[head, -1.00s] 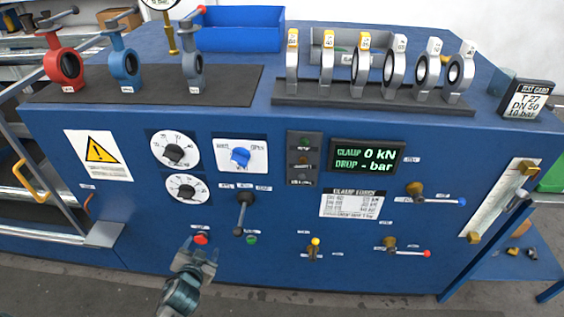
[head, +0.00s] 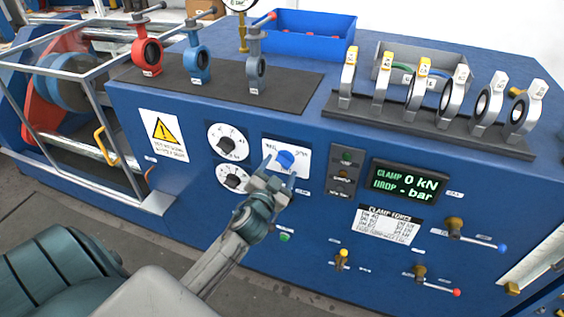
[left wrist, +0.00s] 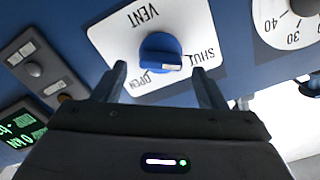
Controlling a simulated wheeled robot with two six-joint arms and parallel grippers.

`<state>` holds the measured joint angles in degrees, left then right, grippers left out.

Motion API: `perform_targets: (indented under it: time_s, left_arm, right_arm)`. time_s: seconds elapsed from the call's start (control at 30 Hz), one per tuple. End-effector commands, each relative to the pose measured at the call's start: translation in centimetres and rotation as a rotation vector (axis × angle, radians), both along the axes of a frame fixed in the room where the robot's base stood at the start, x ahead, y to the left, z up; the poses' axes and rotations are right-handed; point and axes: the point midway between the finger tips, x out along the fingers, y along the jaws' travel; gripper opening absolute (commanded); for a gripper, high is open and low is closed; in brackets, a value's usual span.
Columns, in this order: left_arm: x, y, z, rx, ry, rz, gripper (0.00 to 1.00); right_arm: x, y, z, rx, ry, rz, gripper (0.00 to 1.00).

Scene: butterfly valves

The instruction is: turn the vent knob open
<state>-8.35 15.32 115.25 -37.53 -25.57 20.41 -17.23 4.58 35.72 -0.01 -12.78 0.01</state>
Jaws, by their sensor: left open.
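The blue vent knob (head: 286,160) sits on a white plate (head: 299,152) on the front of the blue test bench. In the left wrist view the knob (left wrist: 160,52) is seen upside down, with VENT, OPEN and SHUT printed on its plate (left wrist: 118,42). The white mark on the knob points toward SHUT. My left gripper (head: 281,174) is open just in front of the knob, below it in the head view. In the left wrist view its two fingers (left wrist: 160,85) stand apart, one to each side of the knob, not visibly touching it. My right gripper is out of view.
Two round dials (head: 228,142) lie left of the vent plate. An indicator strip (head: 345,170) and the clamp display (head: 406,181) lie to its right.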

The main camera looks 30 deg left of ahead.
Motion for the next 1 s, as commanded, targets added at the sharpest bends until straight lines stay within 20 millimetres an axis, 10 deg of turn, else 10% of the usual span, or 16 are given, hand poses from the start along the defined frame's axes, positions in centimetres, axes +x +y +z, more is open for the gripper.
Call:
perform_targets:
  time_s: [0.47, 0.73, 1.0]
  left_arm:
    - [1.9, 0.5, -0.1, 0.0, 0.001, 0.0, 0.65]
    - [1.9, 0.5, -0.1, 0.0, 0.001, 0.0, 0.21]
    - [1.9, 0.4, -0.1, 0.023, 0.007, 0.0, 0.21]
  right_arm:
    - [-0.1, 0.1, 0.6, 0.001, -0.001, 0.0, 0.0]
    - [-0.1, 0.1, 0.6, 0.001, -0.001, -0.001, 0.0]
    - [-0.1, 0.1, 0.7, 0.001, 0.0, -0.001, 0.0]
